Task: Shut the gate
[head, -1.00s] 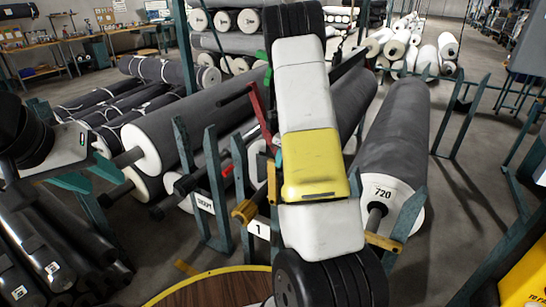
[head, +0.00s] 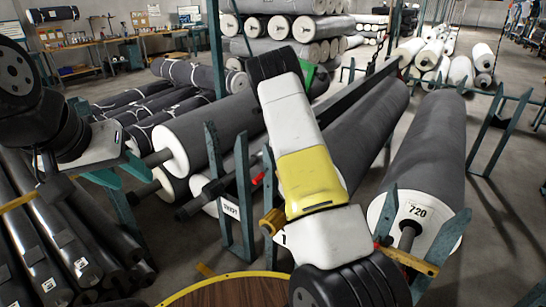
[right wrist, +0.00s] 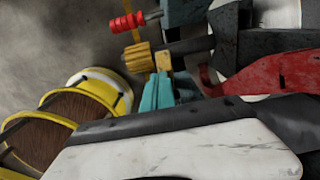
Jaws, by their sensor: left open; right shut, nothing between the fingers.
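The stand with a yellow knurled knob (head: 271,222) is partly behind my right arm in the head view. The knob shows in the right wrist view (right wrist: 143,58), beside a short yellow piece, which seems to be part of the gate (right wrist: 163,62). How far the gate is swung is hidden. My right gripper (right wrist: 157,84) shows as two teal fingers together, shut and empty, close to this piece; contact cannot be told. It is hidden in the head view. My left gripper (head: 121,174) is open and empty at the left, away from the knob.
A grey roll labelled 720 (head: 430,150) lies at the right, with a yellow bar (head: 408,261) across its stand. More grey rolls (head: 205,135) lie left of my right arm. A red part (right wrist: 265,80) sits near the right gripper.

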